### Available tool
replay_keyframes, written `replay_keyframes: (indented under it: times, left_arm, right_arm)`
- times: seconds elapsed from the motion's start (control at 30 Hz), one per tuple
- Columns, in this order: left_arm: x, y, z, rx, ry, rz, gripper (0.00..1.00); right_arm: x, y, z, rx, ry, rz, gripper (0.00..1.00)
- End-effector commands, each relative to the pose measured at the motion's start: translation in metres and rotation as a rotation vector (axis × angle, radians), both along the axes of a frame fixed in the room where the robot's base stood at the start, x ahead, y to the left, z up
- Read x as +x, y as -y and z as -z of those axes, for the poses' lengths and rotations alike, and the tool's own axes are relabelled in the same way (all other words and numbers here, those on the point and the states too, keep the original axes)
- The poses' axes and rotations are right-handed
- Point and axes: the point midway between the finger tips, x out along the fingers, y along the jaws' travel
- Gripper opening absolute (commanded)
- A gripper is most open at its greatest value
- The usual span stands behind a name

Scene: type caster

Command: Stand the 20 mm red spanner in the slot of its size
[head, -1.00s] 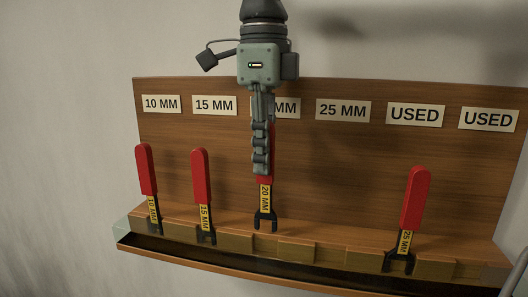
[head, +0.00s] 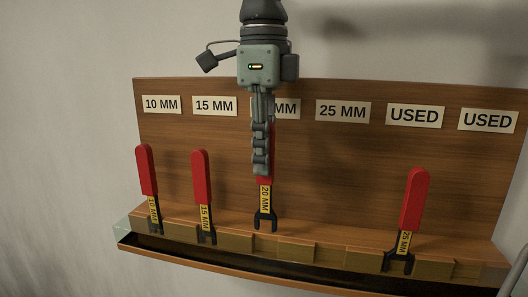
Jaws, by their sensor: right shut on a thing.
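The 20 mm red spanner (head: 265,198) hangs upright, handle up and open jaw down, with its yellow 20 MM label facing me. My right gripper (head: 261,168) is shut on its red handle from above and hides much of it. The spanner's jaw is just above or at the rack's ledge, under the partly hidden 20 MM plate (head: 288,109); I cannot tell whether it touches. The wooden rack (head: 330,165) has a row of slots along its ledge. My left gripper is not in view.
The 10 mm spanner (head: 147,172) and the 15 mm spanner (head: 201,178) stand to the left. The 25 mm spanner (head: 414,200) stands at the right, under a USED plate (head: 414,115). The ledge below the 25 MM plate (head: 343,111) is clear.

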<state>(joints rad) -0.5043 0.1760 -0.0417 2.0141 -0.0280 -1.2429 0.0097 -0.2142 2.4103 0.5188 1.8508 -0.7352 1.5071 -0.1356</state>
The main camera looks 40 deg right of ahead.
Motion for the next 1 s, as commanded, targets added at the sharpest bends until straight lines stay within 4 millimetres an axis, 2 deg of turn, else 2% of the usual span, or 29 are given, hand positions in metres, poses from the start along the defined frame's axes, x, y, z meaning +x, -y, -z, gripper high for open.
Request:
replay_keyframes:
  times: [0.47,1.0]
  left_arm:
    - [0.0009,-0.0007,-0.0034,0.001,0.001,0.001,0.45]
    - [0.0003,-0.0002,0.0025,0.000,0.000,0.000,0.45]
  right_arm:
    - [-0.0001,0.0000,-0.0008,-0.001,0.001,0.000,0.00]
    - [-0.0002,0.0000,0.0064,0.000,0.000,0.000,0.00]
